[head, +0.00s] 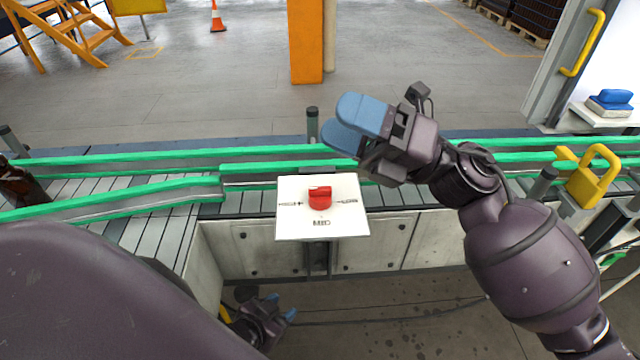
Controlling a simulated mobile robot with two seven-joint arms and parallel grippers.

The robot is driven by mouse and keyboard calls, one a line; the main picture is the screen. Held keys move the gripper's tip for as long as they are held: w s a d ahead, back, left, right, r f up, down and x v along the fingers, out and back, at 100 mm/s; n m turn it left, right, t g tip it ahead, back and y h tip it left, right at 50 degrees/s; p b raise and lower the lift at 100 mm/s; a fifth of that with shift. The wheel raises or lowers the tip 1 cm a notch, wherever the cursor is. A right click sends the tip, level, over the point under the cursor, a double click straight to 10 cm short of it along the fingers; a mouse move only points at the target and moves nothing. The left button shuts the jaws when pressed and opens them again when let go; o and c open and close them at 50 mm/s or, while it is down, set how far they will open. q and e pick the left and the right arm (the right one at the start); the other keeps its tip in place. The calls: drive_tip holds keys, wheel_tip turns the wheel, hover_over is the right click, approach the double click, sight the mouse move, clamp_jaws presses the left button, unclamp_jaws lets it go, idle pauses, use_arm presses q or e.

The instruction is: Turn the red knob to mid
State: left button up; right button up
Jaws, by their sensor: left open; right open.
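The red knob (320,200) sits in the middle of a white panel (292,224) at the front of the conveyor. A small white mark shows at its upper left. The panel has dark printed labels at left, right and below, too small to read surely. My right gripper (352,122) is open and empty, above and to the right of the knob, with its blue fingertips pointing left and apart from the knob. My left gripper (280,306) is low at the bottom, below the panel, open with blue fingertips and partly hidden by my own body. Neither gripper touches the knob.
The conveyor with green rails (120,158) runs across behind the panel. An amber bottle (22,184) stands at the far left. A yellow padlock-shaped object (592,178) is at the right. An orange post (305,45) stands behind. Space directly in front of the panel is clear.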

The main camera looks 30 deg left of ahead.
sight(320, 188)
drive_tip(key=s+a+f+n+t+h, duration=0.2)
drive_tip(key=s+a+n+h, duration=0.4)
drive_tip(key=n+h, duration=0.75)
drive_tip(key=w+d+t+h, duration=0.1)
drive_tip(key=t+h, duration=0.1)
drive_tip(key=w+d+r+t+h+p, duration=0.1)
drive_tip(key=t+h, duration=0.1)
drive_tip(key=w+d+r+t+h, duration=0.1)
drive_tip(key=t+h, duration=0.1)
drive_tip(key=shift+w+d+n+t, duration=0.1)
drive_tip(key=shift+n+t, duration=0.2)
drive_tip(key=shift+n, duration=0.05)
drive_tip(key=shift+t+h, duration=0.4)
drive_tip(key=shift+h, duration=0.05)
drive_tip(key=f, duration=0.7)
drive_tip(key=w+f+p, duration=0.1)
drive_tip(key=f, duration=0.2)
drive_tip(key=shift+d+f, duration=0.15)
drive_tip(key=shift+d, duration=0.05)
drive_tip(key=shift+c, duration=0.4)
